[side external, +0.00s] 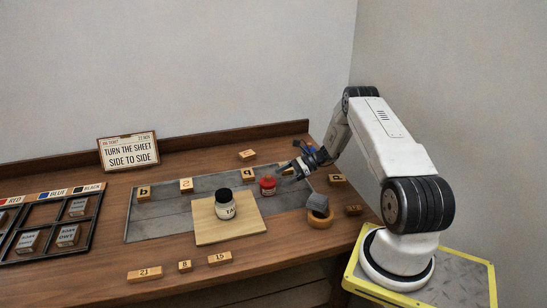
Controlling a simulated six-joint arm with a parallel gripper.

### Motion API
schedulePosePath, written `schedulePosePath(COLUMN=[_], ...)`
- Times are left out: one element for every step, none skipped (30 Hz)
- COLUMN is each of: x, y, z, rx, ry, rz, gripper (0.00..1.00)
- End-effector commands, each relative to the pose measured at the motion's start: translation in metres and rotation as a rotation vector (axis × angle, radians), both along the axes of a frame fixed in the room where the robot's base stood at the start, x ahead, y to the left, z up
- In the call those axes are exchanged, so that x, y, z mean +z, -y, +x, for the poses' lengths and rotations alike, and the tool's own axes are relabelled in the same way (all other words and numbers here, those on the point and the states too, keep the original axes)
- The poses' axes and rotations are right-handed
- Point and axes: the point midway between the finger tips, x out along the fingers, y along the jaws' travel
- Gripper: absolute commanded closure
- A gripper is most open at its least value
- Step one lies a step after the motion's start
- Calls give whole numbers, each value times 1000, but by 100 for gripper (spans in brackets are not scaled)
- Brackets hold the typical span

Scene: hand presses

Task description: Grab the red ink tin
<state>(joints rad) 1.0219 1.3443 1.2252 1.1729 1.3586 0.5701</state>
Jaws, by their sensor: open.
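The red ink tin (267,185) is a small red pot standing on the grey slab, just behind the right back corner of the pale wooden board. My gripper (299,168) is a little to the right of the tin and slightly above it. It is open and looks apart from the tin. The fingers are small and dark here, so their exact gap is hard to see.
A white jar with a black lid (225,205) stands on the board (230,233). A grey block (318,204) sits on an orange ring (320,217) below my gripper. Numbered wooden blocks (248,176) lie around the slab (165,213). A divided tray (62,248) is at left, a sign (128,152) behind.

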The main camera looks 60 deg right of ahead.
Motion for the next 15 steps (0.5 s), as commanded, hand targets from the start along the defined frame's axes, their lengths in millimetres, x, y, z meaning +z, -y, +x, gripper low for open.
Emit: schedulePosePath(x=[-2, -3, -5, -5, -6, -6, -7, -7, -7, -7, -7, -7, -7, -8, -9], y=[-4, -5, -7, -8, -10, -11, -11, -11, -11, -11, -11, -12, -12, -13, -14], z=[3, 5, 7, 8, 9, 10, 11, 11, 11, 11, 11, 11, 12, 13, 14], rx=[1, 1, 1, 1, 1, 1, 1, 1, 0, 0, 0, 0, 1, 1, 1], ry=[-1, -1, -2, -1, -1, -1, -1, -1, -1, -1, -1, -1, 0, 0, 0], rz=[1, 1, 0, 0, 0, 0, 0, 0, -1, -1, -1, -1, 0, 0, 0], gripper=[0, 0, 0, 0, 0, 0, 0, 0, 0, 0, 0, 0, 0, 0, 0])
